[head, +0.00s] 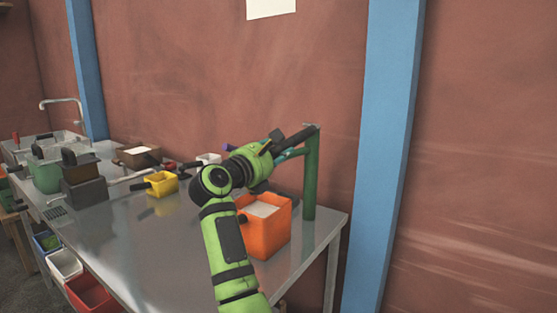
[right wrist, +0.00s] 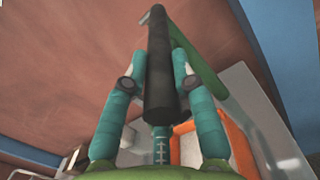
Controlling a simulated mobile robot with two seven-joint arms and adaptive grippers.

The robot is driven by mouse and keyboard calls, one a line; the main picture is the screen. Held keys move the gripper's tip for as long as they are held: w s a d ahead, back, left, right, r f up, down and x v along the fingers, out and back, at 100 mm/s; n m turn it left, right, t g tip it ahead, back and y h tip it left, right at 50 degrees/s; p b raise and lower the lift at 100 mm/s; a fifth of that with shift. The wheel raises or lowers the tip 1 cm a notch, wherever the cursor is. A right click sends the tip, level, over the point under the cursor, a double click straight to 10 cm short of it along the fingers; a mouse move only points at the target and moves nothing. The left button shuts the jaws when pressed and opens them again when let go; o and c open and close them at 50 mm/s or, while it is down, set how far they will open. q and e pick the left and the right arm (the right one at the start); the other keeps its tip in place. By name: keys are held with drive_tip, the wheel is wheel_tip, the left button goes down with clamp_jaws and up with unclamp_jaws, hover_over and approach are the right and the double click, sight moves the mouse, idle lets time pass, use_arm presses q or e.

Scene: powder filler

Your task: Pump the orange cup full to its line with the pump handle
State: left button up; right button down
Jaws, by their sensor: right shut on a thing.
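The orange cup (head: 265,237) stands on the metal table beside the green pump post (head: 310,180), with pale fill showing inside it. Its level against a line cannot be told. Part of the cup's orange rim (right wrist: 240,143) also shows in the right wrist view, below the gripper. My right gripper (head: 288,150) is above the cup, shut on the dark pump handle (right wrist: 159,45). Its teal fingers lie on both sides of the bar in the right wrist view. The handle slopes up toward the post top in the head view. My left gripper is not in view.
A yellow container (head: 161,184), a dark box (head: 86,193) and a sink with a tap (head: 62,102) are to the left. Coloured bins (head: 92,291) sit below the table edge. A blue pillar (head: 385,150) stands right of the table. The front tabletop is mostly clear.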

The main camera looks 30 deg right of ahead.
drive_tip(key=shift+w+d+f+h+b, duration=0.1)
drive_tip(key=shift+f+h+b, duration=0.2)
drive_tip(key=shift+f+b, duration=0.65)
drive_tip(key=c, duration=1)
unclamp_jaws()
drive_tip(key=shift+d, duration=0.1)
drive_tip(key=v, duration=0.7)
drive_tip(key=shift+a+f, duration=0.1)
drive_tip(key=shift+a, duration=0.15)
